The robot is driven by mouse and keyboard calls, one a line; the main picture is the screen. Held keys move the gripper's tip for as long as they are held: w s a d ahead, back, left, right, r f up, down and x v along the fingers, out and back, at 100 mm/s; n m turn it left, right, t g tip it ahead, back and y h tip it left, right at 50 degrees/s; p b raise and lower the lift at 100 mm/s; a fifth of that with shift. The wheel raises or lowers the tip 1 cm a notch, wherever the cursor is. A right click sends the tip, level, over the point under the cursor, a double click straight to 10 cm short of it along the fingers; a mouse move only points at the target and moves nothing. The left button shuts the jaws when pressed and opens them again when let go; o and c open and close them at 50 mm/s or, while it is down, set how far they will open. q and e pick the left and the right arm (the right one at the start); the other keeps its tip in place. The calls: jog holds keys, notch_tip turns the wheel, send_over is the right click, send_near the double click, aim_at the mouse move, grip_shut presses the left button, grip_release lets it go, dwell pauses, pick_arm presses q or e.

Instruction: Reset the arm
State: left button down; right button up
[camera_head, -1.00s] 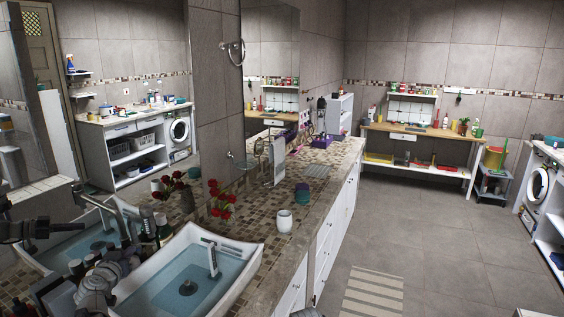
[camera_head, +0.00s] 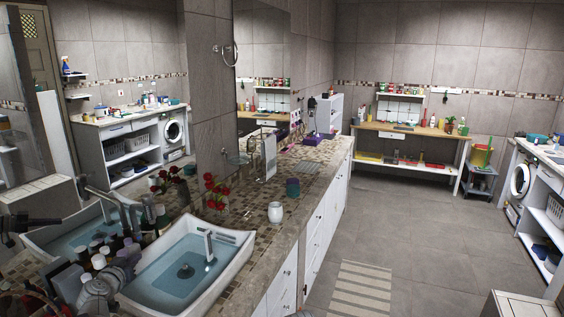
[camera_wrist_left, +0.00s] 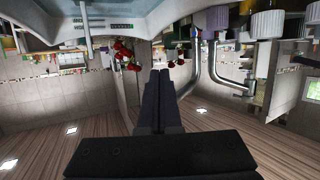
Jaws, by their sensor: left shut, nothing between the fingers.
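My left gripper (camera_wrist_left: 160,76) shows in the left wrist view as two dark fingers pressed together, with nothing between them. The wrist view looks upside down, with the white basin rim, a tap and red flowers towards the top. In the head view, grey parts of my left arm stand at the lower left beside the washbasin (camera_head: 240,236); I cannot clearly make out the fingertips there. My right gripper is not in view.
Bottles (camera_head: 102,250) crowd the counter beside the arm. Red flowers (camera_head: 215,190), a white cup (camera_head: 275,212) and a teal jar (camera_head: 292,187) stand beyond the basin. A mirror covers the left wall. The floor (camera_head: 400,225) at the right is largely clear.

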pick_arm(q)
jog(key=s+d+f+m+g+h, duration=0.2)
jog(key=s+d+f+g, duration=0.15)
jog(key=d, duration=0.65)
jog(key=s+d+f+m+g+h, duration=0.1)
jog(key=s+d+f+g, duration=0.2)
jog(key=d, duration=0.8)
jog(key=s+d+f+m+g+h, duration=0.2)
jog(key=s+d+f, duration=0.15)
jog(key=d, duration=0.65)
jog(key=s+d+f+g+y, duration=0.2)
jog(key=s+d+g, duration=0.1)
jog(key=s, duration=0.6)
jog(key=s+d+f+g+y, duration=0.3)
jog(key=s+d, duration=0.2)
jog(key=s, duration=0.4)
